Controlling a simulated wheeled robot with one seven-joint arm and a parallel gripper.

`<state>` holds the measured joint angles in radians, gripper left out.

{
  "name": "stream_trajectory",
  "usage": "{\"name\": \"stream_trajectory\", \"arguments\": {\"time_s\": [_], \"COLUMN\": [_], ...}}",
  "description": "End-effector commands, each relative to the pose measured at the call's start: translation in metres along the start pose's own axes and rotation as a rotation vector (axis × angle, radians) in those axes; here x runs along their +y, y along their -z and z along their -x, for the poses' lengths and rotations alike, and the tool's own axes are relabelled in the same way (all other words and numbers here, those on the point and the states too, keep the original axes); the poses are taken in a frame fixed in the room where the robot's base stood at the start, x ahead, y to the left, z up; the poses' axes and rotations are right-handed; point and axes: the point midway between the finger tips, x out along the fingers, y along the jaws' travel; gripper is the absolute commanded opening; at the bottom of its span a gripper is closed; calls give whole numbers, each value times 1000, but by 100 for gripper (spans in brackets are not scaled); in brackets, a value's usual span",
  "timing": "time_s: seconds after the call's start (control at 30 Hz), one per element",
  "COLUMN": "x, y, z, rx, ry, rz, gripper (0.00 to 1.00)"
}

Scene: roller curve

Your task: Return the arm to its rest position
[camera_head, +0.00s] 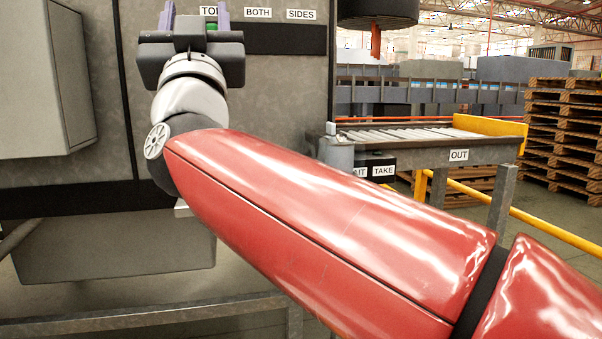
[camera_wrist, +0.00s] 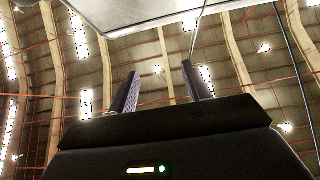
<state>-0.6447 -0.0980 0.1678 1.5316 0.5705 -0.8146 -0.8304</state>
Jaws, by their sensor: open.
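My gripper (camera_head: 195,18) is at the upper left of the head view, raised in front of a grey machine panel (camera_head: 270,100). Its two purple-lined fingers point up and stand apart. In the wrist view my gripper (camera_wrist: 161,92) shows the same two fingers spread, with nothing between them but the roof far behind. My red arm runs from the lower right up to the gripper. The arm hides part of the panel and the floor.
A label strip reading "BOTH SIDES" (camera_head: 285,15) is on the panel beside my gripper. A roller table (camera_head: 410,135) with an "OUT" sign (camera_head: 459,155) stands at the right. Yellow rails (camera_head: 560,233) and stacked pallets (camera_head: 565,130) are beyond. A pale panel (camera_wrist: 140,12) overhangs in the wrist view.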

Motion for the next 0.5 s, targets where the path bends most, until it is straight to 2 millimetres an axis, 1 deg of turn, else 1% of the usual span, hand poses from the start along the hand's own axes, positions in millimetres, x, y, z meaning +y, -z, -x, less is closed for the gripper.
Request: {"name": "stream_trajectory", "arguments": {"time_s": [0.23,0.33,0.47,0.5], "x": [10,15,27,32], "y": [-22,-34,-57,-66], "z": [12,20,36,44], "rx": [-93,-147,-249,-291], "ry": [80,116,165,181], "rz": [28,40,59,65], "gripper": [49,49,49,49]}}
